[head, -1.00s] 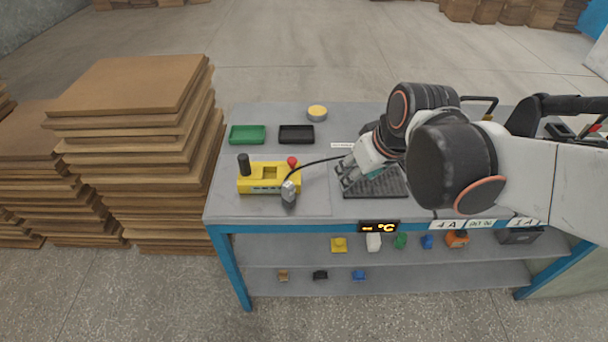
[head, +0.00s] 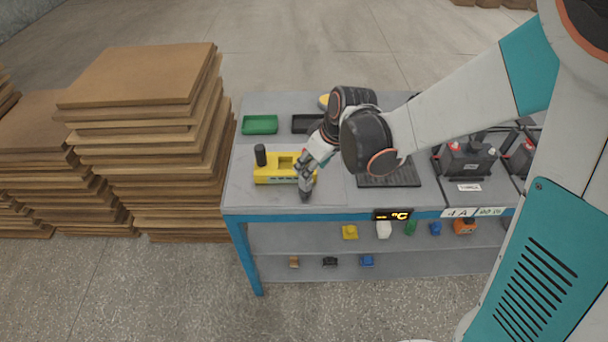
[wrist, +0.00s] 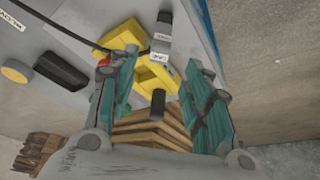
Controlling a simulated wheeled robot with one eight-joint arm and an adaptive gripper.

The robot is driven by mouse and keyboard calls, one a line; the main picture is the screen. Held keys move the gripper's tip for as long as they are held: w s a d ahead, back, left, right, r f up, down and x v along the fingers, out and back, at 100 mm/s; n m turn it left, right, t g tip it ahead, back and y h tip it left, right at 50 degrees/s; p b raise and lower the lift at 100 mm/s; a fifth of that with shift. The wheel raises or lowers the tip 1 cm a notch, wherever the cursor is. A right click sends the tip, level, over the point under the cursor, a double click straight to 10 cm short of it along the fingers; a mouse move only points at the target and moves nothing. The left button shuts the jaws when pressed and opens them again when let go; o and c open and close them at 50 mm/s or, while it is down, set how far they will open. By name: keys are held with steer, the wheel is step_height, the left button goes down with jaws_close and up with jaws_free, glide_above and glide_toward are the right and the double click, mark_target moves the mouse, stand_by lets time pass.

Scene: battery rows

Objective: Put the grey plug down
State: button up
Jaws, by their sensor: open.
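The grey plug (wrist: 162,40), with a small white label, shows in the wrist view just beyond the fingertips and between their lines. In the head view the plug (head: 305,193) is at the front right of the yellow device (head: 272,176), partly covered by my gripper. My gripper (head: 306,174) points down over it, with its jaws open. In the wrist view my gripper's fingers (wrist: 162,62) stand wide apart, with no contact on the plug visible. A black cable (wrist: 70,37) runs in that view towards the plug. Whether the plug rests on the bench or the device is unclear.
The yellow device carries a black knob (head: 260,155). A green tray (head: 260,125) and a black tray (head: 305,123) lie behind it. A dark ribbed mat (head: 392,177) and black batteries (head: 467,160) are to the right. The front left of the bench top is clear.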

mark_target(305, 185)
steer(key=b+x, duration=0.3)
steer(key=x, duration=0.4)
steer(key=shift+f, duration=0.15)
steer(key=shift+d, duration=0.1)
jaws_close()
